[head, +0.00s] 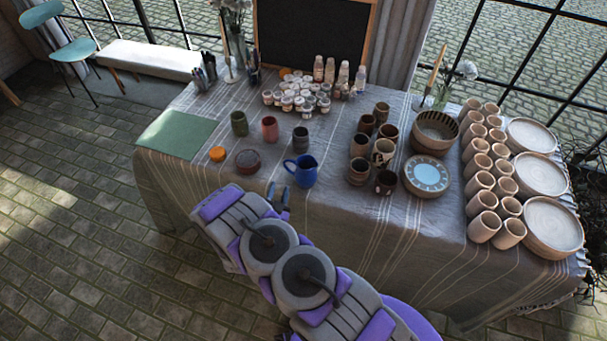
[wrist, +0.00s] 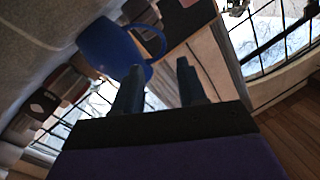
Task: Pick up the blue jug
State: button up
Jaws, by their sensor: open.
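The blue jug (head: 306,173) stands upright near the front edge of the cloth-covered table, its handle pointing left in the head view. My gripper (head: 278,194) is open, low and to the left of the jug on its handle side. In the tilted wrist view, the jug (wrist: 103,48) is at upper left, with its handle towards my two dark fingers. The space between the fingertips (wrist: 158,75) looks empty. I cannot tell whether a finger touches the handle.
Three cups, including a red one (head: 269,129), stand behind the jug. A green mat (head: 175,134) lies at left.

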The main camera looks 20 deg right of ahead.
aim_at(285, 161)
jog(key=b+x, duration=0.1)
jog(key=x, duration=0.6)
jog(key=shift+w+d, duration=0.1)
jog(key=shift+w, duration=0.1)
jog(key=shift+b+x, duration=0.85)
jog(key=shift+x, duration=1.85)
jog(key=shift+r, duration=0.2)
grip_shut()
